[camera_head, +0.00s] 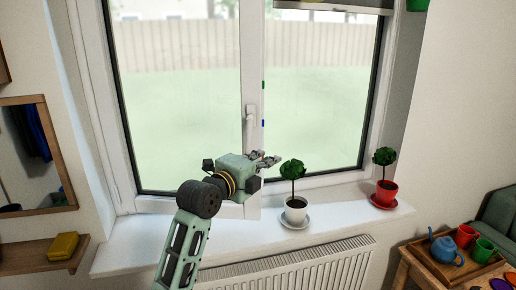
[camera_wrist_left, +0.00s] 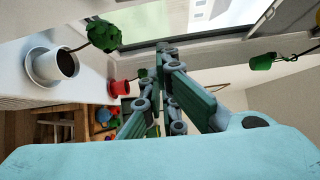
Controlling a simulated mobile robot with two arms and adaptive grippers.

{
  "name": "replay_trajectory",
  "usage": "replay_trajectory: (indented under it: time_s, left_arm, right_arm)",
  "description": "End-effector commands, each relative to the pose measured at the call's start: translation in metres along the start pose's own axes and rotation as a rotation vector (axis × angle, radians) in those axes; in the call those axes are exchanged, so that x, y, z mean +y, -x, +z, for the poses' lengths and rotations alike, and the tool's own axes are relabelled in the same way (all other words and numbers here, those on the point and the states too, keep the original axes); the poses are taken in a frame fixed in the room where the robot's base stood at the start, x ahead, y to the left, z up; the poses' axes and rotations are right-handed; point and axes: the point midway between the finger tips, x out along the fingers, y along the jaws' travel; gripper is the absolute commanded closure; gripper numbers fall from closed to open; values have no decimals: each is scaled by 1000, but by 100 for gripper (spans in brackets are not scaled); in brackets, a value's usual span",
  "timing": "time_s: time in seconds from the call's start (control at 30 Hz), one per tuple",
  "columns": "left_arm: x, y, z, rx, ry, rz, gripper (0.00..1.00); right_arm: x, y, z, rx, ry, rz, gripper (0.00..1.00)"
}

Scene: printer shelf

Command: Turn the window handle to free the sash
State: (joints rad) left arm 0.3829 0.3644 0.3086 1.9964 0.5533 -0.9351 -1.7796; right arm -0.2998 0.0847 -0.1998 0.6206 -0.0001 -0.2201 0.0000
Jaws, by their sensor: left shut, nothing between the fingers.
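The white window handle (camera_head: 251,113) sits on the middle upright of the white window. Its lever hangs down, and its lower end comes close to my left gripper in the picture. My left gripper (camera_head: 270,159) is just below and right of the handle, in front of the window, with its fingers pointing right. The fingers are shut and empty; they also show in the left wrist view (camera_wrist_left: 163,80). I cannot tell the gap in depth between gripper and handle. The handle does not show in the left wrist view. My right gripper is out of view.
A white-potted plant (camera_head: 296,210) stands on the sill (camera_head: 235,236) right of my arm. A red-potted plant (camera_head: 386,192) stands further right. A radiator (camera_head: 300,265) is below.

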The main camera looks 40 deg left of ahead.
Motion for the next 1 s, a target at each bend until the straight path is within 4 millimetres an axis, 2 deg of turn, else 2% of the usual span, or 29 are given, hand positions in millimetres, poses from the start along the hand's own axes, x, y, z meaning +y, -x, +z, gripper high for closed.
replay_trajectory:
  time_s: [0.1, 0.2, 0.3, 0.5, 1.0]
  left_arm:
    - [-4, -25, 0, 1, 6, 0, 100]
    - [-4, -38, 3, -1, 3, 2, 100]
    - [-3, -29, 20, -3, 1, 2, 100]
    - [0, -24, 35, 0, 1, 2, 100]
    - [2, -22, 39, 0, -5, 3, 100]
  right_arm:
    - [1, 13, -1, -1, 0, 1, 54]
    - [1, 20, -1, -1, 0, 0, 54]
    - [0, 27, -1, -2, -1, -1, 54]
    - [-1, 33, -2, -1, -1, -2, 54]
    - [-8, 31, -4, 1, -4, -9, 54]
